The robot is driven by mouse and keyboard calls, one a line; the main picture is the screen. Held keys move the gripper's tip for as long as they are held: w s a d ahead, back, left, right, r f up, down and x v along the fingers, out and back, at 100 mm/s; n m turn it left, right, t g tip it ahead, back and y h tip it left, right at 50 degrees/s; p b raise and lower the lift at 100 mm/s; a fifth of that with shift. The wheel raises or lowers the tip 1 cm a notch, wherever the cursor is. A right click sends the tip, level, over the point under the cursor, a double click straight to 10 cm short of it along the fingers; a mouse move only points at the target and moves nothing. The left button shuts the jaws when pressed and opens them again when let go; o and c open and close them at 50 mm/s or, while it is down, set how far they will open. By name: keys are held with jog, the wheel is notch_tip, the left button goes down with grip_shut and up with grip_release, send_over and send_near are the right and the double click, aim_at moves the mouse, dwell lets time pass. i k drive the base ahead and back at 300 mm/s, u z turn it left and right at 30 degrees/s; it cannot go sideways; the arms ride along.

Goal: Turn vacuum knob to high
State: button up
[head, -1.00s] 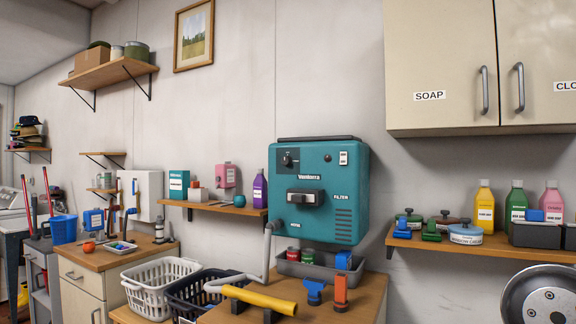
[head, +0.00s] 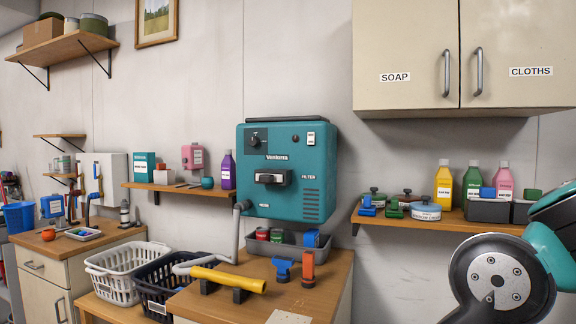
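The teal vacuum unit (head: 286,203) hangs on the wall at the middle of the head view. Its small black round knob (head: 254,139) is at the upper left of the front face; its setting is too small to read. A white switch (head: 311,137) sits at the upper right, and a dark latch-like handle (head: 272,177) is at the centre. A grey hose runs from its lower left to a yellow tube (head: 228,279) on the bench. Part of my arm shows at the lower right, well apart from the vacuum. My gripper is out of view.
A wooden bench (head: 325,292) below the vacuum holds a grey tray (head: 318,249) and blue and orange fittings. White (head: 108,286) and dark baskets stand left. A bottle shelf (head: 396,221) and a cabinet (head: 405,50) are right. The vacuum's front is unobstructed.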

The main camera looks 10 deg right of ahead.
aim_at(254, 142)
jog(key=u, duration=1.5)
jog(key=i, duration=3.2)
jog(key=z, duration=3.5)
